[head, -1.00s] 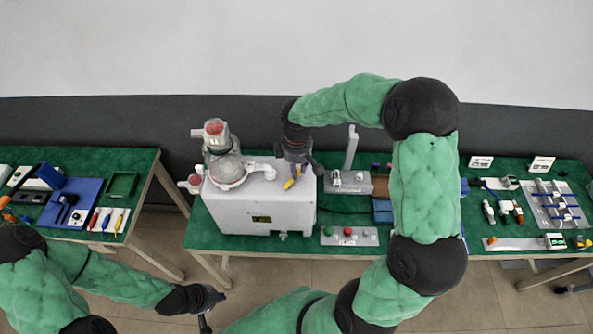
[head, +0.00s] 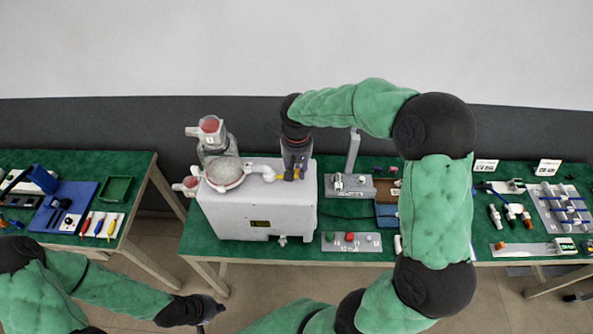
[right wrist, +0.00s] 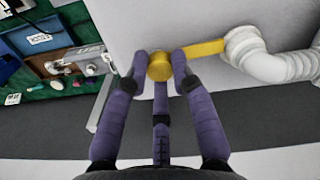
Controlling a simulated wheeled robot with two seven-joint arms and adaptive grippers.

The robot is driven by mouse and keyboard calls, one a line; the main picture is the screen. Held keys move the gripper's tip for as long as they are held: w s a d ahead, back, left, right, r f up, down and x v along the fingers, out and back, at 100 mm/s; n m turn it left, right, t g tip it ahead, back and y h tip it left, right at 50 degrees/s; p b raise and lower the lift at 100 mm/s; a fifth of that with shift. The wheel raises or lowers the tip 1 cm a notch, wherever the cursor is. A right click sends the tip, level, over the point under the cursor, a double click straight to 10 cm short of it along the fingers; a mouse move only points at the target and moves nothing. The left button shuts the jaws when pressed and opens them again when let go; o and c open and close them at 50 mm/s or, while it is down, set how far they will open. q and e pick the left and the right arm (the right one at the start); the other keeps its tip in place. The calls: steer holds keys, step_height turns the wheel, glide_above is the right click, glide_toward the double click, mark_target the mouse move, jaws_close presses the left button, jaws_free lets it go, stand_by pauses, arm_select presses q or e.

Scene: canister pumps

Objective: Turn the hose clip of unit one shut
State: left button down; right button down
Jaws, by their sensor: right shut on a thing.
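Unit one is a white box (head: 240,216) with a clear, red-topped canister (head: 210,142) marked 1 at its back left. The yellow hose clip (head: 279,178) is on top of the box; its bar (right wrist: 204,49) runs to the white ribbed hose (right wrist: 281,68) in the right wrist view. My right gripper (head: 292,174) reaches down over the box. In the wrist view (right wrist: 160,68) its purple fingers are shut around the clip's round yellow end. My left gripper (head: 212,309) is low in front of the table, away from the unit; its fingers are unclear.
Right of the box stand a grey metal post (head: 353,152) on a plate and a panel of coloured buttons (head: 351,242). A left table holds a blue tray (head: 66,206) and screwdrivers. My right arm covers part of the bench's right half.

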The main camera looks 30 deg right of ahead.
mark_target(297, 172)
steer(key=shift+s+f+m, duration=0.1)
steer(key=shift+m, duration=0.6)
steer(key=c, duration=1)
jaws_free()
steer(key=shift+c, duration=0.2)
steer(key=shift+r, duration=0.55)
step_height(297, 172, up, 11)
